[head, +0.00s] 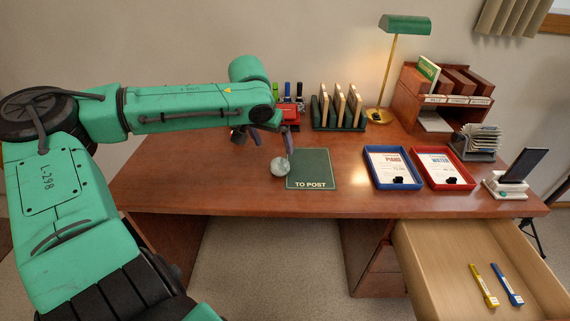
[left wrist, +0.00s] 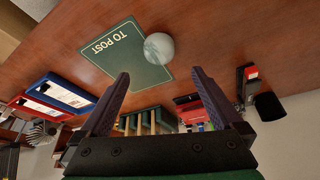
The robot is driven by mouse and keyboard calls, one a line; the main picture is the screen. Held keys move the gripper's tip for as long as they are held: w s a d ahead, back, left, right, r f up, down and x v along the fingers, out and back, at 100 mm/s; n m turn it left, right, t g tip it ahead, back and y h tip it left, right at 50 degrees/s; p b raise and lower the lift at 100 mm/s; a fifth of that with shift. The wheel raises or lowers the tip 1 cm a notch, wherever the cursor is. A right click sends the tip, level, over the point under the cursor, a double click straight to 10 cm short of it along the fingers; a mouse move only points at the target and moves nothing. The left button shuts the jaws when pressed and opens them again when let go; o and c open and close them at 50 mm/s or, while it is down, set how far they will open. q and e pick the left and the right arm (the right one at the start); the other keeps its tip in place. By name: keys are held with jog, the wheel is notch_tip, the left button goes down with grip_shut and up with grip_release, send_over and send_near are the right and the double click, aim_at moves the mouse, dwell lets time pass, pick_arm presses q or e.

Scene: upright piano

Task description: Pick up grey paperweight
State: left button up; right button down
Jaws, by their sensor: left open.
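The grey paperweight (head: 279,166) is a small round dome on the desk at the left edge of the green TO POST mat (head: 312,182). In the left wrist view the paperweight (left wrist: 159,48) overlaps the edge of the mat (left wrist: 112,66). My left gripper (head: 287,153) is open and points down close to the paperweight in the head view. In the left wrist view the fingers (left wrist: 161,78) are spread apart and empty, with the paperweight beyond their tips. My right gripper is not in view.
Behind the gripper stand a red holder (head: 291,108) and a green rack (head: 338,121). Blue (head: 393,183) and red trays (head: 443,184) lie to the right, near a phone stand (head: 505,192). An open drawer (head: 440,285) holds two markers. The desk left of the paperweight is clear.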

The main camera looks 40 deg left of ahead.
aim_at(279, 161)
pick_arm(q)
jog(key=x, duration=0.4)
jog(key=shift+s+f+b, duration=0.1)
jog(key=shift+f+b, duration=0.2)
jog(key=shift+b, duration=0.05)
jog(key=b+x, duration=0.1)
jog(key=x, duration=0.5)
jog(key=shift+f, duration=0.2)
jog(key=shift+w+f, duration=0.1)
jog(key=shift+w, duration=0.2)
jog(key=shift+s, duration=0.1)
jog(key=c, duration=0.7)
grip_shut()
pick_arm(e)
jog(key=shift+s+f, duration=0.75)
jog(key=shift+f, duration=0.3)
pick_arm(q)
jog(key=shift+r, duration=0.25)
